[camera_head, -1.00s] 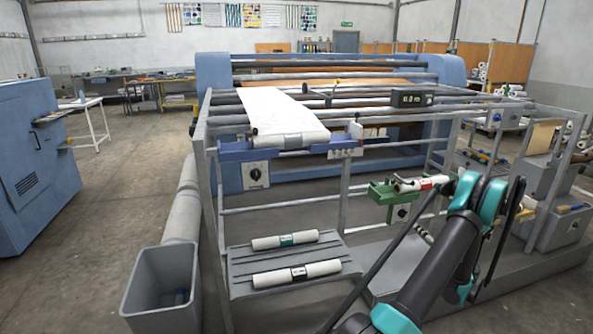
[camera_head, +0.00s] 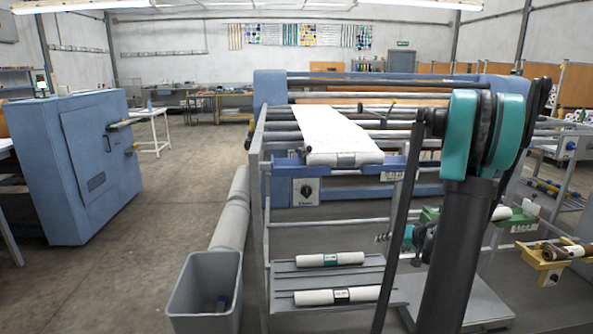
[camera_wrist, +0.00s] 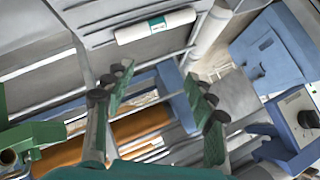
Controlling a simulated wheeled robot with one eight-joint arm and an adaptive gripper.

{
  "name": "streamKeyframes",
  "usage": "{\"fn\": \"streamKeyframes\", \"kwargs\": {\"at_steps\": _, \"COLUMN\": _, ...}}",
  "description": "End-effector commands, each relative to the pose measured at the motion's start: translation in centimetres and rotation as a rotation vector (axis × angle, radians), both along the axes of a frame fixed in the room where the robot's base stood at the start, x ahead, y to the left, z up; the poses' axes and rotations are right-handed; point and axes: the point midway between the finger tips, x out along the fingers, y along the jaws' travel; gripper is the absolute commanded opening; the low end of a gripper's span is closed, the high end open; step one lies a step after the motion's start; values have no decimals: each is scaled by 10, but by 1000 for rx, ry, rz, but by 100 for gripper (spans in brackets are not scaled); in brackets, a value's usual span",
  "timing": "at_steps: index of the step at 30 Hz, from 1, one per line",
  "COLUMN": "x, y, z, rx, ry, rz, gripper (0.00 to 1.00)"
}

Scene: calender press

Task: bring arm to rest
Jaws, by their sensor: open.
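My arm stands in front of the frame on the right of the head view, its lower link upright and its teal joint raised high. My gripper (camera_wrist: 158,78) shows in the wrist view with its two green-padded fingers spread apart and nothing between them. In the wrist view the gripper is tilted over the machine; a white roll with a green label (camera_wrist: 155,27) lies beyond the fingertips. That roll also shows on the grey rack in the head view (camera_head: 330,259). My arm hides part of the press frame.
The blue calender press (camera_head: 270,90) stands behind the rail frame, with a white web (camera_head: 338,130) over it. A grey bin (camera_head: 205,290) is at front left, and a blue cabinet (camera_head: 85,165) further left. Bare floor lies between them. A yellow holder (camera_head: 548,262) sits at right.

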Motion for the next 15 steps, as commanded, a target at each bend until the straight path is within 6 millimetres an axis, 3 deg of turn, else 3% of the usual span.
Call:
{"fn": "streamKeyframes", "kwargs": {"at_steps": 1, "x": -14, "y": 21, "z": 4, "rx": -22, "ry": 31, "rz": 21, "gripper": 55}}
{"fn": "streamKeyframes", "kwargs": {"at_steps": 6, "x": -62, "y": 72, "z": 8, "rx": -103, "ry": 128, "rz": 64, "gripper": 55}}
{"fn": "streamKeyframes", "kwargs": {"at_steps": 15, "x": -162, "y": 128, "z": 4, "rx": -280, "ry": 260, "rz": 119, "gripper": 55}}
